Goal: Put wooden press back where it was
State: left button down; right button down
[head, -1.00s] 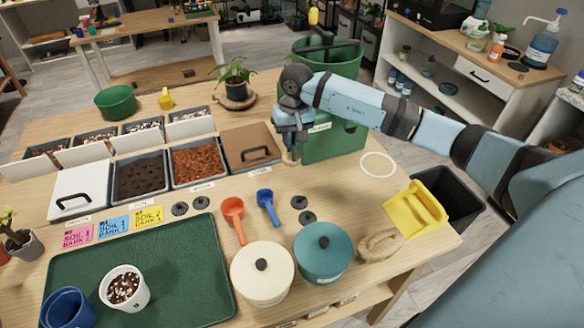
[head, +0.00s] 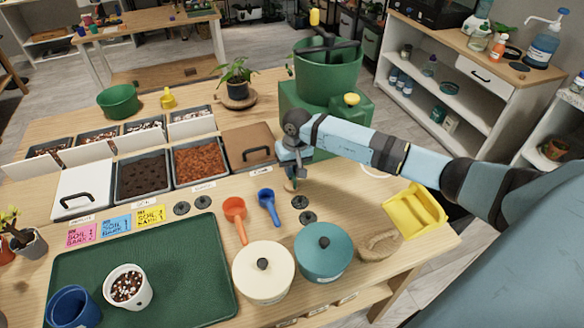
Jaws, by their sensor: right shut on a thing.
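The wooden press (head: 290,186) shows as a small light-wood tip under the jaws of my right gripper (head: 291,174). The rest of it is hidden by the jaws. My right gripper is shut on it, pointing down. It is over the table between the brown-lidded bin and the blue scoop (head: 268,205), just above the dark discs (head: 299,202). I cannot tell whether the press touches the table. A pale ring (head: 374,170) on the table at the right is partly hidden behind my right arm. My left gripper is not in view.
A green machine (head: 328,75) stands behind my right arm. A red scoop (head: 234,209), a cream pot (head: 262,275), a teal pot (head: 323,255) and a rope coil (head: 380,246) are in front. A yellow dustpan (head: 415,208) is at right, a green tray (head: 190,270) at left.

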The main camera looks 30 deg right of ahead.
jog(key=shift+f, duration=0.15)
jog(key=c, duration=1.2)
grip_release()
jog(key=shift+o, duration=0.2)
jog(key=shift+r, duration=0.2)
notch_tip(320, 180, up, 12)
jog(key=d+b, duration=0.1)
jog(key=shift+s+b, duration=0.15)
jog(key=shift+b, duration=0.15)
jog(key=shift+f, duration=0.1)
